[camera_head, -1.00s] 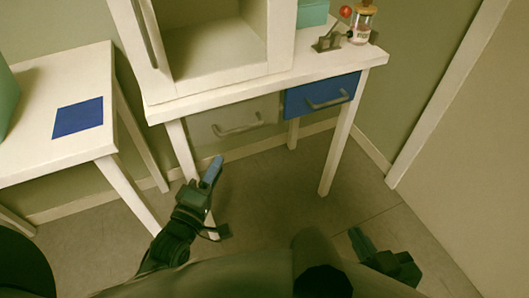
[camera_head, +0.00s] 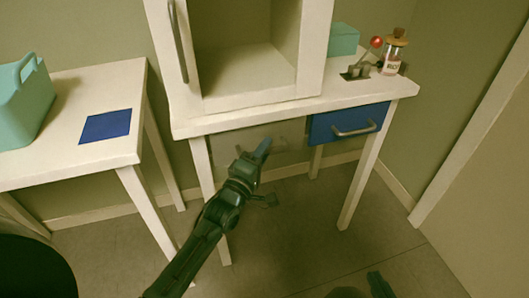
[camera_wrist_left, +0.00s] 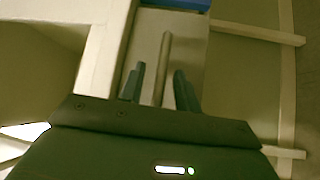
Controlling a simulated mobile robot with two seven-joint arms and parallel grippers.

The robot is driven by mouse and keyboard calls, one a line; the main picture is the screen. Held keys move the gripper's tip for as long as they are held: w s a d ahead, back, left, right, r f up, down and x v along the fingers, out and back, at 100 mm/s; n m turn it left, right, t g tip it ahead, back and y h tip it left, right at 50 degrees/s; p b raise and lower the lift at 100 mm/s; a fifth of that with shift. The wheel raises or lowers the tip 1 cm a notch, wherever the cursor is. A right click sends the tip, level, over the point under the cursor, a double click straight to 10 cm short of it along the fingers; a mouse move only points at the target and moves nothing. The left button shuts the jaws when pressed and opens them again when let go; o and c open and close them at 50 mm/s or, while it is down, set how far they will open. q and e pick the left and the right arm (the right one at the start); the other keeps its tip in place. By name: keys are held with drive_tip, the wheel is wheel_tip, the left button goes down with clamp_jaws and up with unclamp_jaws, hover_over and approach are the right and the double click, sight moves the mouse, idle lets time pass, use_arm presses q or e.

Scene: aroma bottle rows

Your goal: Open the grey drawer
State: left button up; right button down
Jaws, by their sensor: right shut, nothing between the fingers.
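The grey drawer (camera_head: 224,143) is under the white table, left of the blue drawer, and looks closed. In the head view my left gripper (camera_head: 262,149) is in front of it and hides most of its handle. In the left wrist view the drawer front (camera_wrist_left: 188,45) lies ahead, with its bar handle (camera_wrist_left: 166,58) pointing between the two fingertips. My left gripper (camera_wrist_left: 158,82) is open, its fingers on either side of the handle's line; contact cannot be told. My right gripper (camera_head: 380,284) is shut and empty, low at the bottom edge.
The blue drawer (camera_head: 325,127) is right of the grey one. On the white table (camera_head: 240,116) stand an open white cabinet (camera_head: 250,98), a teal box (camera_head: 344,40) and a corked bottle (camera_head: 393,55). A side table (camera_head: 60,148) at left holds a teal basket (camera_head: 22,110).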

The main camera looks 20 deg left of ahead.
use_arm(q)
drive_tip(key=shift+w, duration=0.2)
clamp_jaws()
idle(0.3)
